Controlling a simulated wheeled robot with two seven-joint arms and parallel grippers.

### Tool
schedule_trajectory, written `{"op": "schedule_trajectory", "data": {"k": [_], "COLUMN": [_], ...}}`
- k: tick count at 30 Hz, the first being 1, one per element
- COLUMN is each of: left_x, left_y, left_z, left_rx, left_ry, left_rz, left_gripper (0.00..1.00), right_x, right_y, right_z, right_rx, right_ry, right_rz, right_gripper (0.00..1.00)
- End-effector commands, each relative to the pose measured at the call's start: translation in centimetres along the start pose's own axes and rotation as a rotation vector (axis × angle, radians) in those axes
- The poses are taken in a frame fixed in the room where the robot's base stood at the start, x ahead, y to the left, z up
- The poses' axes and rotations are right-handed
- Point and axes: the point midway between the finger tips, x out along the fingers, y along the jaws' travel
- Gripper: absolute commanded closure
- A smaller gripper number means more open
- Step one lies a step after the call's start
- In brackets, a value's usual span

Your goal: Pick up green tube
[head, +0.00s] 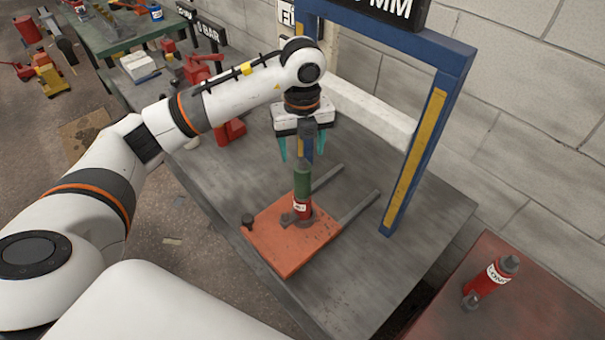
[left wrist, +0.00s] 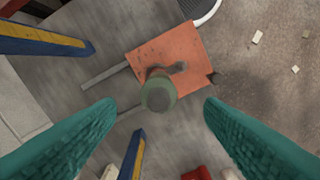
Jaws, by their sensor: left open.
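A green tube (head: 302,182) stands upright on top of a red labelled cylinder (head: 301,208) on an orange plate (head: 272,243). In the left wrist view the tube's round end (left wrist: 158,95) shows from above, near the middle, over the orange plate (left wrist: 180,50). My left gripper (head: 302,152) is open and points down, a little above the tube, with nothing between its teal fingers. In the left wrist view the fingers (left wrist: 160,106) spread wide on either side of the tube, apart from it. My right gripper is not in view.
A blue frame with yellow strips (head: 415,150) stands over the grey bench (head: 350,290), close to my left gripper. Two grey bars (head: 357,210) run back from the plate. A red tool (head: 205,75) is behind my arm.

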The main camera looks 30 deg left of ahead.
Motion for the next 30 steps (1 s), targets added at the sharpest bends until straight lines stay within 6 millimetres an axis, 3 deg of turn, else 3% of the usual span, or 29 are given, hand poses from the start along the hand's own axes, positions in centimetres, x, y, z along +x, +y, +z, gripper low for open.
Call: {"op": "schedule_trajectory", "data": {"k": [4,11,19,28,30], "left_x": [2.1,3.7,7.6,8.2,8.2], "left_y": [0.0,0.0,0.1,0.2,0.2], "left_z": [0.0,0.0,-0.2,-0.2,-0.2], "left_rx": [0.0,0.002,0.003,0.003,0.003], "left_ry": [-0.002,-0.003,-0.003,-0.001,-0.001], "left_rz": [-0.001,0.0,0.001,0.003,0.003], "left_gripper": [0.37,0.37,0.37,0.37,0.49], "right_x": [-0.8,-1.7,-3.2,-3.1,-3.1], "right_y": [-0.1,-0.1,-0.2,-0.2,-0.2], "right_z": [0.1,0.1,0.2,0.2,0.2], "right_rx": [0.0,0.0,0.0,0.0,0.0], "right_ry": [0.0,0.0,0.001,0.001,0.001], "right_rz": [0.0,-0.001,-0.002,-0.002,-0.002], "right_gripper": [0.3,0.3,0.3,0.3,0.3]}}
